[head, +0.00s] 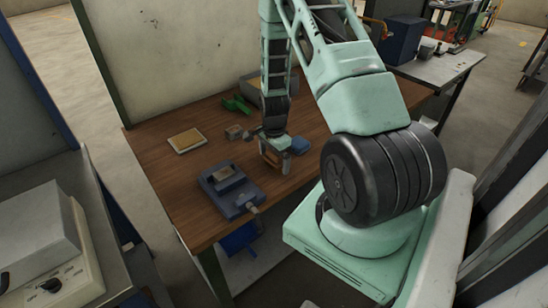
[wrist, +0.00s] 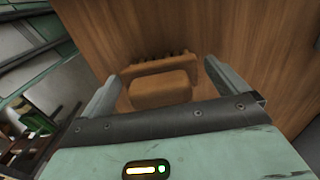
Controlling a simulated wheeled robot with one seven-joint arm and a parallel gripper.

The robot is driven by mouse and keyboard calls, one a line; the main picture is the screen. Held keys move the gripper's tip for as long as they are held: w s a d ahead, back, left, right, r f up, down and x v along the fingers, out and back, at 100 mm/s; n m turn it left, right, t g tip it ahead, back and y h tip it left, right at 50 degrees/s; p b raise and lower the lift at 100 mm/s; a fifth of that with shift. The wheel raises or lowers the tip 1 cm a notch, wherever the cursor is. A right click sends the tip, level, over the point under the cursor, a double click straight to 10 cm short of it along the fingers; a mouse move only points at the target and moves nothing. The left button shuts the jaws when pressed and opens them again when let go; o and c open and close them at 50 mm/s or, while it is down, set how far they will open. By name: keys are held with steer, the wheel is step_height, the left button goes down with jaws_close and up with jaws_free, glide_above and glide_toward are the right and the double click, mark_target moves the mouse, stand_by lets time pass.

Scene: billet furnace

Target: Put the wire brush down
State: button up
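The wire brush (wrist: 160,88) is a brown wooden block on a wider strip with dark bristles along its far side. In the wrist view it lies between the two spread fingers of my gripper (wrist: 162,68), with gaps beside the block. In the head view my gripper (head: 275,152) is low over the wooden workbench (head: 170,175), near its front edge, with the brush (head: 270,157) partly hidden at the fingers. Whether the bristles touch the bench top is hard to see.
A dark blue device (head: 230,190) stands at the front left of the bench. A yellow-topped pad (head: 186,140), a small brown block (head: 233,131) and green items (head: 236,104) lie farther back. A small blue item (head: 299,145) is just right of my gripper. The bench's left part has bare room.

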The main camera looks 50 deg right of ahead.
steer(key=shift+r, duration=0.1)
step_height(320, 180, up, 12)
steer(key=b, duration=0.3)
steer(key=shift+a+r, duration=0.1)
steer(key=a+r+n, duration=0.3)
steer(key=a+n, duration=0.1)
steer(key=a, duration=0.5)
steer(key=a+r+n+y, duration=0.1)
steer(key=a+r+n, duration=0.1)
steer(key=a+n, duration=0.45)
steer(key=a+r+n, duration=0.3)
steer(key=a, duration=0.8)
steer(key=s+a+r+n, duration=0.1)
steer(key=s+a+n, duration=0.6)
steer(key=s, duration=0.1)
steer(key=s+a+r+n, duration=0.2)
steer(key=s+a+n, duration=0.5)
steer(key=s+n, duration=0.1)
steer(key=shift+s+r, duration=0.3)
steer(key=shift+s, duration=0.25)
